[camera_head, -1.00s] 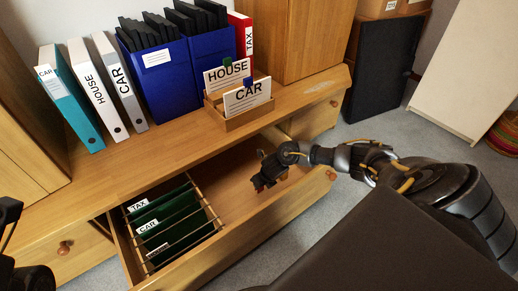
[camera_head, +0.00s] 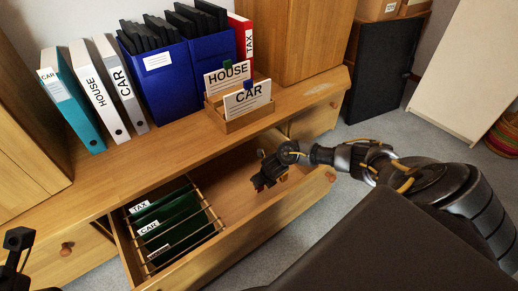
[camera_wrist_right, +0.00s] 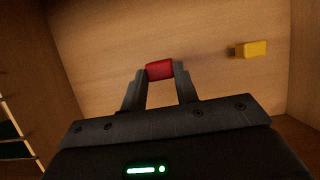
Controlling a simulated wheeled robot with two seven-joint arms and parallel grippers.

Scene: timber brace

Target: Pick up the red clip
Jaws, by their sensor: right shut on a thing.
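The red clip (camera_wrist_right: 160,70) shows in the right wrist view between the fingertips of my right gripper (camera_wrist_right: 160,76), which is shut on it. The clip is hard to make out there. My left gripper (camera_head: 18,245) shows only partly at the left edge of the head view, and its fingers cannot be made out.
A yellow clip (camera_wrist_right: 250,49) lies on the drawer floor. Green hanging files (camera_head: 172,222) fill the drawer's left part. Above, the cabinet top holds binders (camera_head: 122,88), blue file boxes (camera_head: 165,80) and a wooden card holder (camera_head: 240,120) with HOUSE and CAR cards.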

